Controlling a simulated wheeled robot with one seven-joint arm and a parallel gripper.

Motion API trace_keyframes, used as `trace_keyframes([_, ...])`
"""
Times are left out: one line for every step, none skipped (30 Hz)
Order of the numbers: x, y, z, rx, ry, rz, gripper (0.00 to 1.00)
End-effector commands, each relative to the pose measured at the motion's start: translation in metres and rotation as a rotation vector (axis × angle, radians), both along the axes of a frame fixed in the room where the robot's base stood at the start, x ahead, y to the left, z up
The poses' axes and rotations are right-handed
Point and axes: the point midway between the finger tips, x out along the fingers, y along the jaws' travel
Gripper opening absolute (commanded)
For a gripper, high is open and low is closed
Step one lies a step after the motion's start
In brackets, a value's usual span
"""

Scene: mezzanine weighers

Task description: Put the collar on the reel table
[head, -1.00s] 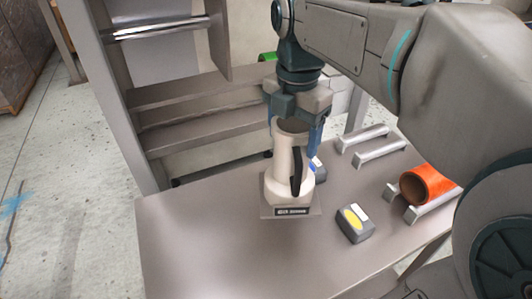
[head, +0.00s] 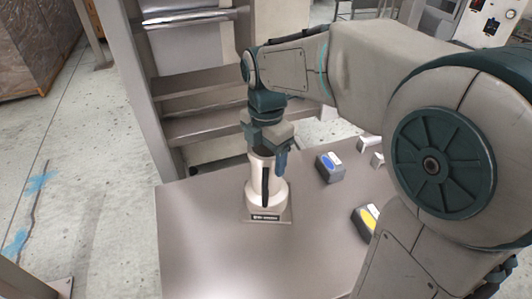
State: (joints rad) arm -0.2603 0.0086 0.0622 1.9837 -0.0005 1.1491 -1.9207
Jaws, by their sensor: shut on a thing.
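The collar appears to be the beige hollow cylinder (head: 256,182) with a black strip down its side, a wide flange and a flat square base with a dark label. It is upright in the middle of the head view. My gripper (head: 266,159) points down and is shut on its upper end, one finger on each side. The grey table top (head: 205,245) lies beneath it. I cannot tell whether the base touches the table or hangs just above it. No visible writing tells me which surface is the reel table.
A grey block with a blue patch (head: 330,167) and one with a yellow patch (head: 366,222) stand to the right. Pale metal bars (head: 371,150) show partly behind my arm. A grey shelf frame (head: 200,95) stands behind the table. The table's left part is clear.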

Motion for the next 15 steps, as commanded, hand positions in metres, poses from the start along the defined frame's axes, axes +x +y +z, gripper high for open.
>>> trace_keyframes([0.0002,0.0,0.0003,0.0,-0.002,0.0,0.04])
trace_keyframes([0.0002,0.0,0.0003,0.0,-0.002,0.0,0.04])
trace_keyframes([0.0002,0.0,0.0004,0.0,-0.002,0.0,0.04])
trace_keyframes([0.0003,0.0,0.0005,0.0,-0.002,0.0,0.04])
trace_keyframes([0.0003,0.0,0.0005,0.0,-0.002,0.0,0.04])
trace_keyframes([0.0003,0.0,0.0004,0.0,-0.002,0.0,0.04])
trace_keyframes([0.0002,-0.0001,0.0,0.0,-0.002,0.0,0.04])
trace_keyframes([0.0002,-0.0001,-0.0008,0.0,-0.002,0.0,0.04])
trace_keyframes([0.0002,-0.0001,-0.0023,0.0,-0.001,0.0,0.04])
trace_keyframes([0.0001,-0.0002,-0.0034,0.0,-0.001,0.0,0.04])
trace_keyframes([0.0,-0.0003,-0.0041,0.0,0.0,0.0,0.73])
trace_keyframes([0.0,-0.0003,-0.0032,0.0,0.0,0.0,0.84])
trace_keyframes([0.0,-0.0003,-0.0031,0.0,0.0,0.0,0.92])
trace_keyframes([0.0,-0.0003,-0.0031,0.0,0.0,0.0,0.92])
trace_keyframes([0.0,-0.0003,-0.0031,0.0,0.0,0.0,0.92])
